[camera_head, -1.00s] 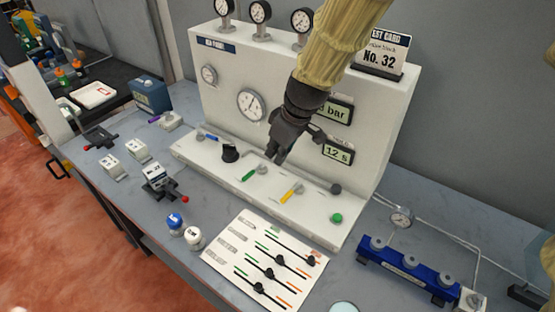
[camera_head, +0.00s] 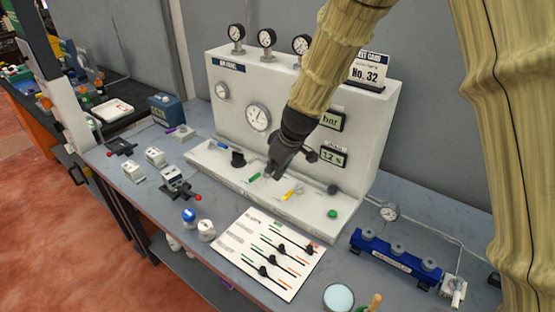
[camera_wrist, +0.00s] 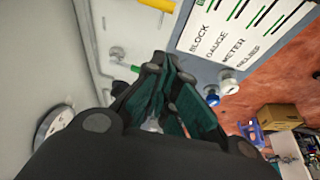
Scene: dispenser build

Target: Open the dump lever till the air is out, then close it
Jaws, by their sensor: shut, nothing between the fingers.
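The white air panel (camera_head: 222,82) carries a row of small levers on its front ledge: a blue lever (camera_head: 216,145), a green lever (camera_head: 256,176) and a yellow lever (camera_head: 291,192). I cannot read which one is labelled dump. My gripper (camera_head: 272,172) is shut and empty, pointing down just right of the green lever and left of the yellow one; contact cannot be told. In the wrist view, my gripper (camera_wrist: 165,100) partly hides the green lever's end, beside its metal fitting (camera_wrist: 118,53). The yellow lever (camera_wrist: 157,5) shows at the top edge. A round gauge (camera_head: 258,117) is on the panel.
Black knobs (camera_head: 238,158) and a green button (camera_head: 332,213) share the ledge. A blue manifold (camera_head: 397,256) stands right.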

